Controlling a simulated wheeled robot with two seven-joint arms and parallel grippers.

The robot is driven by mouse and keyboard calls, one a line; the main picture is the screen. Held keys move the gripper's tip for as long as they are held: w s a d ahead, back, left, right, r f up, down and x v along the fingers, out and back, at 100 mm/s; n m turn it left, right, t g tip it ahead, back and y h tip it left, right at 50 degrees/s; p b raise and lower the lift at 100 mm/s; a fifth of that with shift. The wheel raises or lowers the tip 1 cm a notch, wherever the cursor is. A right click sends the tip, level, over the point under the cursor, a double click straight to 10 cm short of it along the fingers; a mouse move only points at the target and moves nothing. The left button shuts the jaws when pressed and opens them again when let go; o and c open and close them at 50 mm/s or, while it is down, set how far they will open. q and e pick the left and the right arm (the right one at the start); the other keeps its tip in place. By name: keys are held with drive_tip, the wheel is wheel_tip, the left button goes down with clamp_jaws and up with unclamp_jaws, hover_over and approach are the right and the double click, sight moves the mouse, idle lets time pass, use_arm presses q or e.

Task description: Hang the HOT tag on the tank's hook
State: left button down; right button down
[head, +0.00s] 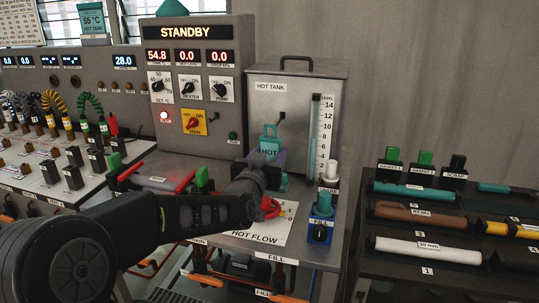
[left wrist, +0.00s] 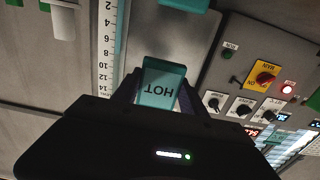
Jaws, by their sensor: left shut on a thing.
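The teal HOT tag (head: 267,146) is upright with its loop at the top, in front of the tank's face in the head view. My left gripper (head: 268,160) is shut on its lower part. In the left wrist view the HOT tag (left wrist: 161,84) shows upside down between the two fingers (left wrist: 160,95). The grey hot tank (head: 296,90) stands behind it. The tank's small dark hook (head: 282,117) shows just right of and above the tag's loop; the loop looks apart from it. The hook cannot be made out in the left wrist view. My right gripper is not in view.
The STANDBY control panel (head: 192,85) stands left of the tank. A level scale (head: 320,135) runs down the tank's right side. A blue-based FILL valve (head: 321,222) and a red valve handle (head: 271,208) are below. A rack (head: 425,255) of labelled rolls is at the right.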

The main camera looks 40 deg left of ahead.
use_arm(q)
drive_tip(key=shift+x, duration=3.85)
drive_tip(key=shift+b, duration=0.35)
drive_tip(key=shift+f+b, duration=0.1)
drive_tip(key=shift+b, duration=0.2)
